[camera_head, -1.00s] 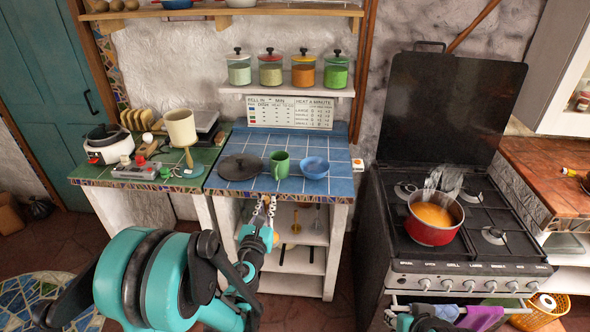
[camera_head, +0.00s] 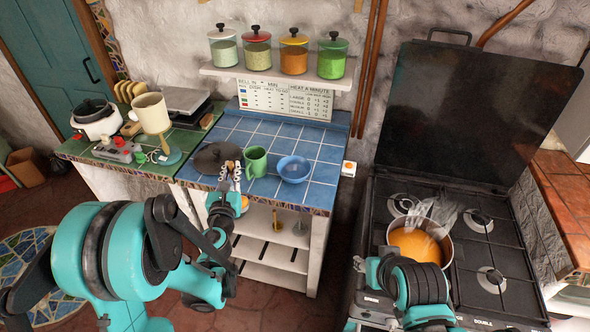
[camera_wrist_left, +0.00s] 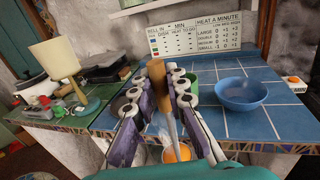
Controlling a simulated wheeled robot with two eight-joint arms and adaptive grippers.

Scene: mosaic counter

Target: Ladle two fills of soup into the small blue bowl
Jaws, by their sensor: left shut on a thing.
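The small blue bowl (camera_head: 293,169) stands upright on the blue-tiled counter, right of a green mug (camera_head: 256,162). It also shows in the left wrist view (camera_wrist_left: 241,93), and I see no soup in it. My left gripper (camera_head: 231,172) is at the counter's front edge, left of the bowl, shut on the ladle's wooden handle (camera_wrist_left: 157,84). Orange soup (camera_wrist_left: 176,153) shows low down at the ladle's end, just in front of the counter edge.
A dark lid (camera_head: 216,158) lies left of the mug, close to my left gripper. A cream lamp (camera_head: 151,113) and a small appliance (camera_head: 95,118) stand on the green counter. Jars (camera_head: 293,52) sit on the shelf above.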

